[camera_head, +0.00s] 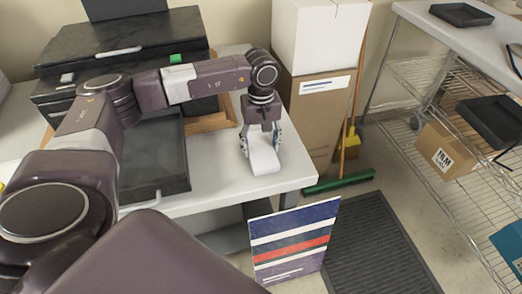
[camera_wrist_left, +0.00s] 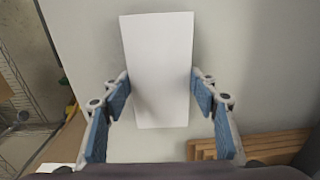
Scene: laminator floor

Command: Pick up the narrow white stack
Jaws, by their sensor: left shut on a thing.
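The narrow white stack (camera_head: 264,158) is at the right end of the white table (camera_head: 215,193), by its front corner. My left gripper (camera_head: 261,142) points down over it, with a finger on each side, and is shut on it. In the left wrist view the stack (camera_wrist_left: 158,70) is a plain white oblong between the blue finger pads of the left gripper (camera_wrist_left: 160,92). I cannot tell whether the stack touches the tabletop or is slightly raised. My right gripper is not in view.
A black printer (camera_head: 120,45) and a dark tray (camera_head: 160,155) stand left of the stack. A wooden frame (camera_head: 212,122) lies behind it. Cardboard boxes (camera_head: 315,115), a green broom (camera_head: 340,181) and a striped board (camera_head: 295,240) stand beyond the table's edge. Wire shelving (camera_head: 425,85) is at right.

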